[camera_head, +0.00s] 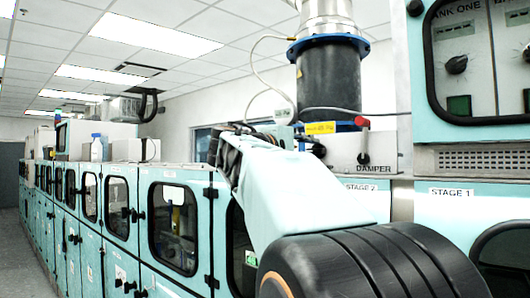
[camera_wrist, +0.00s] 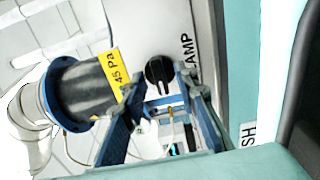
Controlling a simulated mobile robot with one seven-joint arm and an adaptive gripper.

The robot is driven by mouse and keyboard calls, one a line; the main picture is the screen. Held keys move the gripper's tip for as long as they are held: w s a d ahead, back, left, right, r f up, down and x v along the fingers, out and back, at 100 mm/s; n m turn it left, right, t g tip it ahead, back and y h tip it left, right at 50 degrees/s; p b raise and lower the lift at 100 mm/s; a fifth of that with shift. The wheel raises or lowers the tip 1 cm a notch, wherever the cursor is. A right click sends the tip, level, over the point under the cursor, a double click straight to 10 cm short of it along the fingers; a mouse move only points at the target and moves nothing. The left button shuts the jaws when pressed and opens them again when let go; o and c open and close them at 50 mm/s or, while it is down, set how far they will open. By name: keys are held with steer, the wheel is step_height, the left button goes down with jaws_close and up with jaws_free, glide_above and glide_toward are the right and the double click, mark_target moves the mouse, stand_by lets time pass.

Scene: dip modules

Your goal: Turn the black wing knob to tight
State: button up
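The black wing knob (camera_wrist: 158,73) shows in the wrist view on a pale panel, beside the rotated DAMPER lettering, which is partly hidden. It is round with a raised wing. Nothing shows between the fingertips as held, and I cannot tell the exact gap to the knob. In the head view my arm hides the fingers.
A black duct (camera_head: 330,78) with blue flanges and a yellow tag (camera_head: 320,128) stands close to the knob; the wrist view shows its 45 Pa marking. Teal cabinets (camera_head: 117,205) with windows run along the left. A window panel with dials (camera_head: 478,62) stands at right.

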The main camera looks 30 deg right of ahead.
steer(key=v, duration=0.7)
steer(key=shift+a, duration=0.25)
steer(key=shift+s, duration=0.1)
